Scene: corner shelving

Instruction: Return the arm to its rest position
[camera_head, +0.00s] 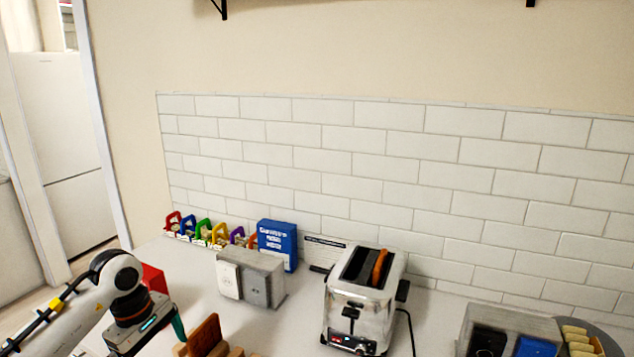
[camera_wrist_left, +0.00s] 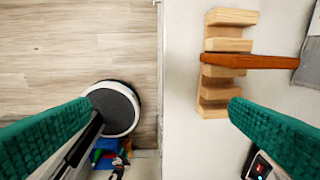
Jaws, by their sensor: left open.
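My left arm comes in from the lower left in the head view. My left gripper (camera_head: 165,335) is at the lower left of the counter, just left of a wooden rack; one teal finger shows there. In the left wrist view both green-padded fingers are wide apart, and the left gripper (camera_wrist_left: 160,106) is open with nothing between the fingertips. It is over the counter edge, with floor to the left and the wooden rack (camera_wrist_left: 228,45) to the right. A brown slab (camera_wrist_left: 258,61) stands in the rack. My right gripper is in neither view.
The chrome toaster (camera_head: 352,308) has an orange-brown slice (camera_head: 380,267) in one slot. A grey box (camera_head: 262,284), blue box (camera_head: 278,240) and colored-handled items (camera_head: 203,229) stand behind. A red block (camera_head: 154,278) is beside my arm. A metal container (camera_head: 467,322) is at the right.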

